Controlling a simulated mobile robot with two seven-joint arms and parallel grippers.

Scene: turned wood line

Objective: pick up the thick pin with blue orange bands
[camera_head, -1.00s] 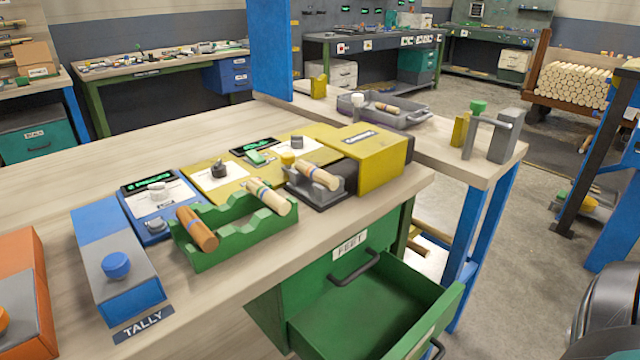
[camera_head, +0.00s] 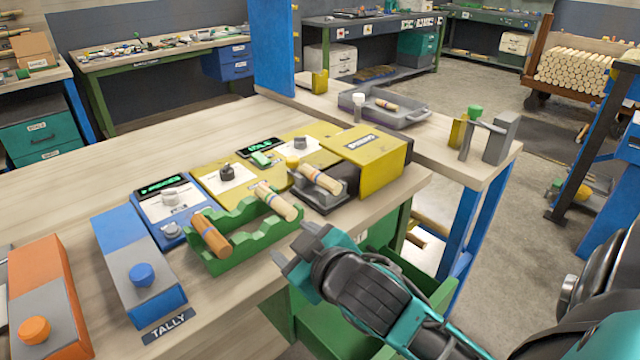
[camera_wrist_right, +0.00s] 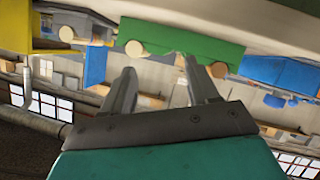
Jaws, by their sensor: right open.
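A green notched rack (camera_head: 245,252) on the bench holds a brown pin (camera_head: 211,235) and a pale pin with narrow bands (camera_head: 276,203). Another pale banded pin (camera_head: 321,179) lies on a grey holder at the yellow machine. The bands are too small for me to be sure which pin is blue and orange. My right gripper (camera_head: 292,246) is open and empty in front of the rack's right end. In the right wrist view, its fingers (camera_wrist_right: 158,70) point at the rack (camera_wrist_right: 185,35), with pin ends showing. My left gripper is out of view.
The yellow machine (camera_head: 368,150) stands right of the rack, and a blue TALLY box (camera_head: 140,262) left. A grey tray (camera_head: 405,121) with another pin is on the side bench. A green drawer is open below, partly hidden by my right arm.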

